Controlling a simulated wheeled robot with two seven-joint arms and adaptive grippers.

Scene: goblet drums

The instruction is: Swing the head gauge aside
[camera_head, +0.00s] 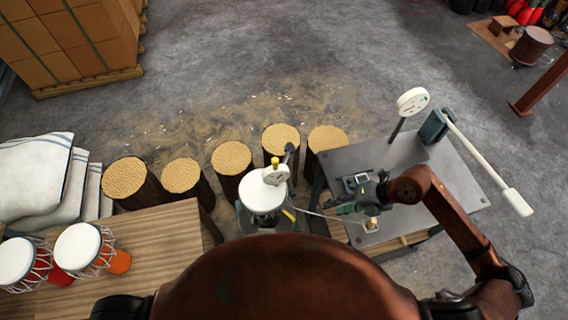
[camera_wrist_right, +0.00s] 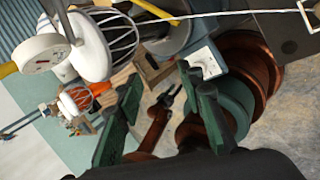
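The white-headed goblet drum (camera_head: 262,197) stands in the middle of the head view. The head gauge (camera_head: 276,174), a small white dial with a yellow knob, sits over the drum head's upper right edge. In the right wrist view the gauge (camera_wrist_right: 40,52) is at upper left, beside the drum and its wire cage (camera_wrist_right: 122,38). My right gripper (camera_head: 352,194) is open and empty, over the grey metal table to the right of the gauge and apart from it. Its green fingers (camera_wrist_right: 160,125) are spread wide. A small dark forked end on a brown arm link may be my left gripper (camera_wrist_right: 168,97).
The grey metal table (camera_head: 455,180) carries a second dial (camera_head: 412,101) on a post and a white-handled lever (camera_head: 490,165). Several straw-topped stumps (camera_head: 232,157) stand behind the drum. A wooden table (camera_head: 165,225) with two drums is left.

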